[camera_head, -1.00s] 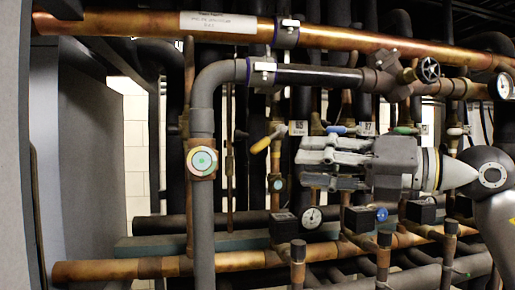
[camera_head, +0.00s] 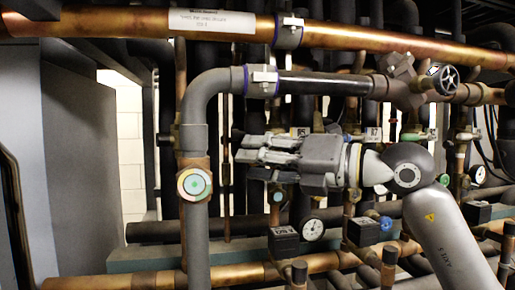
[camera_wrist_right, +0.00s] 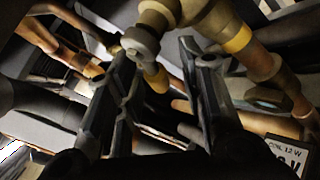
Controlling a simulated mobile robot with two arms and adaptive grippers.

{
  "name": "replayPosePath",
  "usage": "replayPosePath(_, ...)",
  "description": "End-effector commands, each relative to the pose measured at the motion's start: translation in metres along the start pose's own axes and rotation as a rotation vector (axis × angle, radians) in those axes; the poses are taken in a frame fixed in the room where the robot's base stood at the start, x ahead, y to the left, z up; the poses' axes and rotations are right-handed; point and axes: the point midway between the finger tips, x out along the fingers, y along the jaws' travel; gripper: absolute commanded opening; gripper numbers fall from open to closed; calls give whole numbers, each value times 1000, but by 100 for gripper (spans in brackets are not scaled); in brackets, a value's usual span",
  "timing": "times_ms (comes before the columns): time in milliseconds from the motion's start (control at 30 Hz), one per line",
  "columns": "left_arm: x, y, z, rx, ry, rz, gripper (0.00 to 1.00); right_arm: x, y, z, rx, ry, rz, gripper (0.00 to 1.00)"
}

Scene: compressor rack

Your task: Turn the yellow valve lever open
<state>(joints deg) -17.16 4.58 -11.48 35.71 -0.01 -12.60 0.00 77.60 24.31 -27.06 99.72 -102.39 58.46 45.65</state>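My right gripper (camera_head: 250,150) reaches in from the right in the head view, its fingers pointing left in front of the pipes. The right wrist view shows its two dark fingers spread apart (camera_wrist_right: 160,60), with no object clamped between them. The yellow valve lever is hidden behind this gripper in the head view. In the right wrist view a yellow piece (camera_wrist_right: 157,78) below a round metal fitting shows in the gap between the fingers; it looks like the lever, but I cannot tell surely. Contact is not clear. My left gripper is out of view.
A grey vertical pipe (camera_head: 197,235) with a round green indicator (camera_head: 195,184) stands left of the gripper. A copper pipe (camera_head: 380,40) crosses above, near a black handwheel (camera_head: 447,79). A pressure gauge (camera_head: 313,229) sits below. Pipes crowd closely around the fingers.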

Motion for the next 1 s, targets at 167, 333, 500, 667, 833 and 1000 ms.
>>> replayPosePath(167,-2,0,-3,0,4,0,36,5,0,0,0,0,0,36)
replayPosePath(333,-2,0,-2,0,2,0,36,5,-1,0,0,0,0,36)
replayPosePath(500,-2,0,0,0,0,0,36,5,-1,0,0,0,0,16)
replayPosePath(667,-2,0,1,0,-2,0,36,5,-1,0,0,0,0,0)
replayPosePath(833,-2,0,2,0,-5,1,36,5,0,0,0,0,0,0)
replayPosePath(1000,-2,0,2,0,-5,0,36,4,-1,0,-5,4,-4,0)
